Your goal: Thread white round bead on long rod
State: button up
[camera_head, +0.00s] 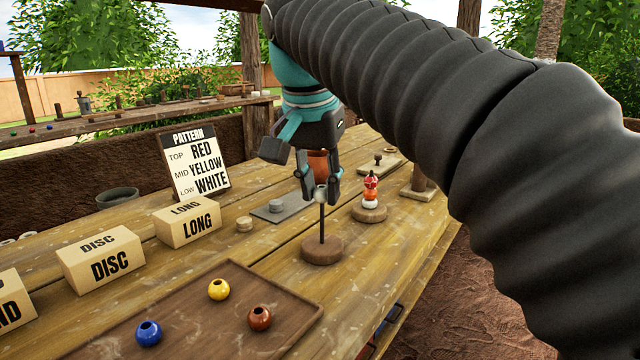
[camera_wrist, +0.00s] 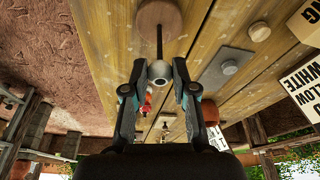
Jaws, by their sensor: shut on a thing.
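The white round bead (camera_wrist: 158,71) is between the fingertips of my gripper (camera_wrist: 158,80), which is shut on it. In the head view my gripper (camera_head: 320,192) holds the bead (camera_head: 320,194) at the top of the long rod (camera_head: 322,225). The dark rod stands upright on a round wooden base (camera_head: 322,251). In the wrist view the rod (camera_wrist: 159,42) rises from its base (camera_wrist: 158,14) to the bead. The rod tip is hidden, so I cannot tell whether it is inside the bead's hole.
A short stand (camera_head: 369,212) with stacked pieces is right of the rod. The pattern sign (camera_head: 194,163) reads red, yellow, white. A LONG block (camera_head: 187,222) stands left.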

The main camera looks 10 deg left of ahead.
jog(key=o, duration=0.9)
jog(key=shift+r+p, duration=2.65)
jog(key=shift+r, duration=1.4)
jog(key=shift+d, duration=0.1)
